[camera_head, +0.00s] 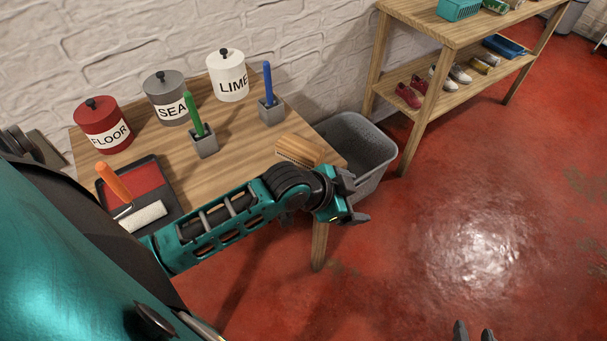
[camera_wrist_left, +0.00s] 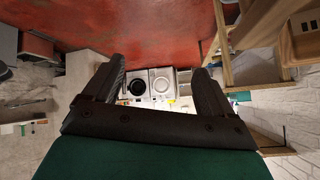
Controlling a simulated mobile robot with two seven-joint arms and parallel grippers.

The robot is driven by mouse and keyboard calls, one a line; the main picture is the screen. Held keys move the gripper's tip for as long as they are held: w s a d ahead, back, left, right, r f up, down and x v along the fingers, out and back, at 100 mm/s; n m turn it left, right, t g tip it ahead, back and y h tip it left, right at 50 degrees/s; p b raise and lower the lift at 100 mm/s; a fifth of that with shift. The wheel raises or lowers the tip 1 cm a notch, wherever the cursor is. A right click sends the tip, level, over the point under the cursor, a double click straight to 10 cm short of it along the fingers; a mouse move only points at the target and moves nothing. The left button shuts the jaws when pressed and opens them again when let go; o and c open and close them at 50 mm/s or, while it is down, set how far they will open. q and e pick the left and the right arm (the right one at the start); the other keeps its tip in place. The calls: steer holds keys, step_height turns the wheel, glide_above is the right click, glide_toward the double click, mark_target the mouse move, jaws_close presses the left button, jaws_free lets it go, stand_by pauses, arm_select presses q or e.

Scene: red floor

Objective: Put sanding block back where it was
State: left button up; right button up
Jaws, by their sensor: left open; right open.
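A light-brown wooden block (camera_head: 300,150), which looks like the sanding block, lies on the wooden table (camera_head: 240,145) near its right end. Its lower front side looks ridged or bristled, so I cannot be sure what it is. My left gripper (camera_head: 354,200) is open and empty, past the table's right front corner, apart from the block. My left forearm passes in front of the table's near edge. In the left wrist view the two fingers (camera_wrist_left: 160,85) stand wide apart with nothing between them. My right gripper (camera_head: 473,331) shows only its fingertips at the bottom edge, apart and empty.
Red, grey and white canisters (camera_head: 168,97) stand along the wall. Green (camera_head: 202,135) and blue (camera_head: 270,95) handled tools stand in grey holders. A paint tray (camera_head: 172,200) with a roller is at left. A grey bin (camera_head: 358,140) and shelf (camera_head: 455,35) stand right; the red floor is open.

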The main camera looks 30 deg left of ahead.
arm_select(q)
steer(key=s+a+f+n+t+y, duration=0.2)
steer(key=s+a+f+n, duration=0.2)
steer(key=s, duration=0.7)
steer(key=f+n, duration=0.1)
steer(key=n, duration=0.1)
steer(key=shift+a+f+n+t+y, duration=0.2)
steer(key=shift+n+t+y, duration=0.1)
steer(key=shift+n+t, duration=0.1)
steer(key=shift+s, duration=0.1)
